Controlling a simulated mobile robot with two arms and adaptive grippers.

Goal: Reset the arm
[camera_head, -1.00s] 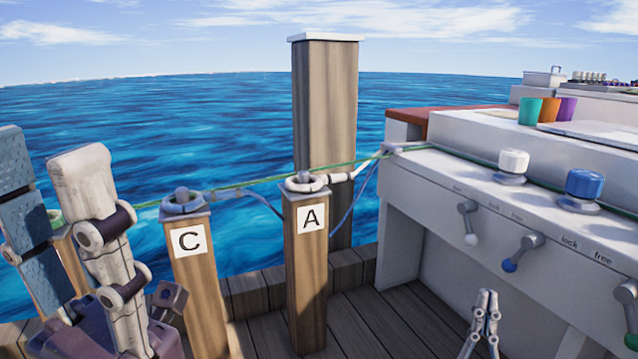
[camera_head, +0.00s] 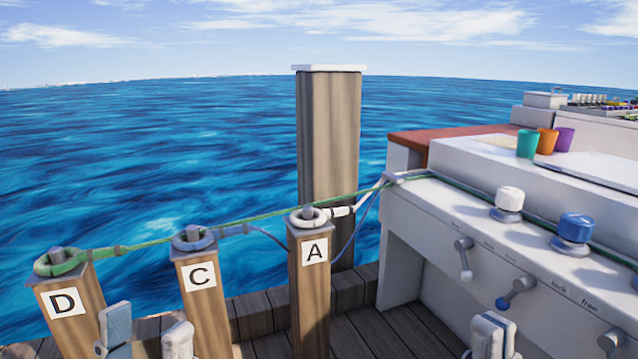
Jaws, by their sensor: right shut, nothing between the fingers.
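My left gripper (camera_head: 147,322) is low at the left, in front of posts D and C. Its two fingers point up and stand apart, with nothing seen between them. My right gripper (camera_head: 492,335) is at the bottom edge, right of the middle, below the levers. Its fingers are together and hold nothing. The lower parts of both grippers and the arms are out of view.
Posts D (camera_head: 82,318), C (camera_head: 208,312) and A (camera_head: 308,285) stand along the deck edge with rope loops on top. A tall post (camera_head: 328,130) rises behind. At right, a white console (camera_head: 435,215) carries levers and white and blue winches.

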